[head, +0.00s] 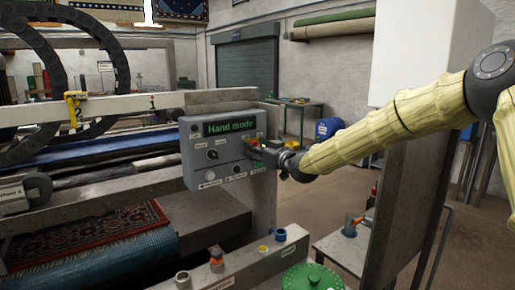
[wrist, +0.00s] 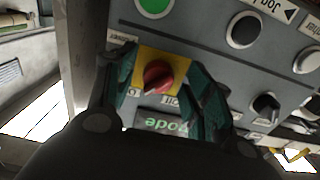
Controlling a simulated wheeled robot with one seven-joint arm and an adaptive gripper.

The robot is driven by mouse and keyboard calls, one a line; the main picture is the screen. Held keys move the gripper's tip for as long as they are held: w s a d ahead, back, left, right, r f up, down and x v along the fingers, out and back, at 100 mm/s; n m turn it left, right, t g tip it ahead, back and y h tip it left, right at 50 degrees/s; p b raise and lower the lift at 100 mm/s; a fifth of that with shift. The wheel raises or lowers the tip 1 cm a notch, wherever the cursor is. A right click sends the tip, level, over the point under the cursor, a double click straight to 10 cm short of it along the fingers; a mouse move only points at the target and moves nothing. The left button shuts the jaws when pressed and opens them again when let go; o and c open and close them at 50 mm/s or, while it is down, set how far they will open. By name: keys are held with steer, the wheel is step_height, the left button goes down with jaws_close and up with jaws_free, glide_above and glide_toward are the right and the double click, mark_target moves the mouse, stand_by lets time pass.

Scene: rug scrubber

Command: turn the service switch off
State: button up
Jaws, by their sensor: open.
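The service switch appears to be the red rotary knob (wrist: 162,78) on a yellow plate (wrist: 178,60), in the middle of the wrist view. Its pointer is angled across the plate; small labels beside it are hard to read. My gripper (wrist: 160,82) is open, with one dark green finger on each side of the knob. I cannot tell whether either finger touches it. In the head view my gripper (head: 262,150) is at the right side of the grey control box (head: 197,160) and hides most of the switch. The display (head: 229,127) reads "Hand mode".
Other knobs and buttons sit close by on the panel, including a green button (wrist: 154,5) and a black knob (wrist: 265,106). A patterned rug (head: 90,222) lies on the machine at left. A green lid (head: 312,277) and a metal rail with fittings stand in front.

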steer(key=shift+s+d+r, duration=0.1)
steer(key=shift+r, duration=0.05)
steer(key=c, duration=1)
steer(key=shift+f+n+b, duration=0.2)
steer(key=shift+n+b, duration=6.6)
steer(key=shift+n, duration=1.1)
steer(key=shift+r, duration=0.1)
